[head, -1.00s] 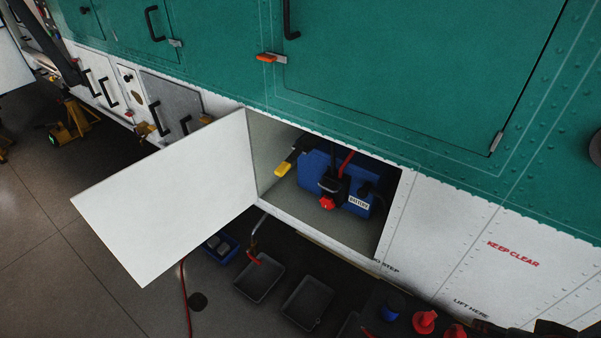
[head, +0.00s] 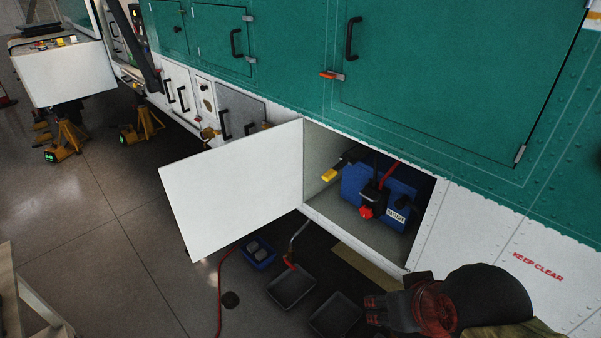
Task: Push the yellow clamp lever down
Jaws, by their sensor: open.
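The yellow clamp lever (head: 328,175) is inside the open bay in the white lower panel, at its left side. It sticks out towards the door, with a dark shaft running up and back behind its yellow end. A blue battery (head: 352,184) with a white label stands to its right, and a red knob (head: 366,212) sits on a black fitting at its front. My gripper (head: 373,311) shows at the bottom right, dark with reddish finger ends, pointing left. It is open, below and right of the lever and well apart from it.
The white bay door (head: 232,190) stands swung open to the left of the bay. Black trays (head: 291,290), a blue bin (head: 258,255) and a red hose (head: 220,290) lie on the floor below. Yellow jacks (head: 66,139) stand far left.

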